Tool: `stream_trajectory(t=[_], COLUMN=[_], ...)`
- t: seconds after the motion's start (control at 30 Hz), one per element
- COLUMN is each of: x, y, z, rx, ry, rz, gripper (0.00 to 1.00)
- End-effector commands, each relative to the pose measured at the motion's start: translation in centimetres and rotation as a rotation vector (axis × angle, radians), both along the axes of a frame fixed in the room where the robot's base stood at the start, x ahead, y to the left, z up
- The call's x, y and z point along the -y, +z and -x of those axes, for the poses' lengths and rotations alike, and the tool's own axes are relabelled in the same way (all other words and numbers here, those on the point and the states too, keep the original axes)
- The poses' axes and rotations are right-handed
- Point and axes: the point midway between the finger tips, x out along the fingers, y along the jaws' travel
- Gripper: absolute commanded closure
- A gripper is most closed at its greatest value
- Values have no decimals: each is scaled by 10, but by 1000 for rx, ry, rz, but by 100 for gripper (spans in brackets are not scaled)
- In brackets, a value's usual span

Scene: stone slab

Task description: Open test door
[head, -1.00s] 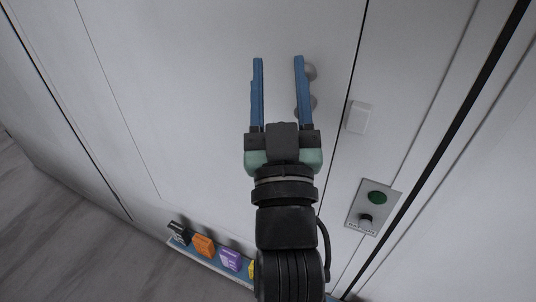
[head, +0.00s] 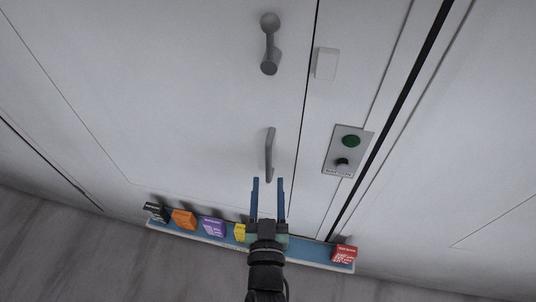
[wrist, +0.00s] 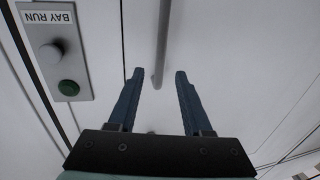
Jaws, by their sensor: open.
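A white door panel (head: 180,90) fills much of the head view, with a dark seam along its right side. It looks shut. A grey upper handle (head: 269,45) and a thin grey lower bar handle (head: 270,155) are on it near the seam. My gripper (head: 268,182) is open and empty, just below the lower handle. In the wrist view the lower bar handle (wrist: 162,42) ends between the blue fingertips of my gripper (wrist: 159,75), without visible contact; depth is unclear. No label reading "test door" is visible.
A panel marked BAY RUN (wrist: 55,55), with a green button and a knob, is right of the seam in the head view (head: 348,150). A white block (head: 326,64) is above it. A low blue ledge (head: 320,258) holds several coloured boxes, including a red one (head: 344,253).

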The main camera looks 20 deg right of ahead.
Motion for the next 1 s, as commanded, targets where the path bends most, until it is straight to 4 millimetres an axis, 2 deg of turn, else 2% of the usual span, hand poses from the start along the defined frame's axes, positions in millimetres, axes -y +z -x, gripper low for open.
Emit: stream_trajectory(t=[0.2,0.5,0.97,1.0], x=[16,28,32,32], y=[4,3,0,0], z=[-36,-67,-74,-74], rx=[1,1,0,0], ry=[-1,2,0,0], rz=[2,2,1,1], gripper=[50,50,50,56])
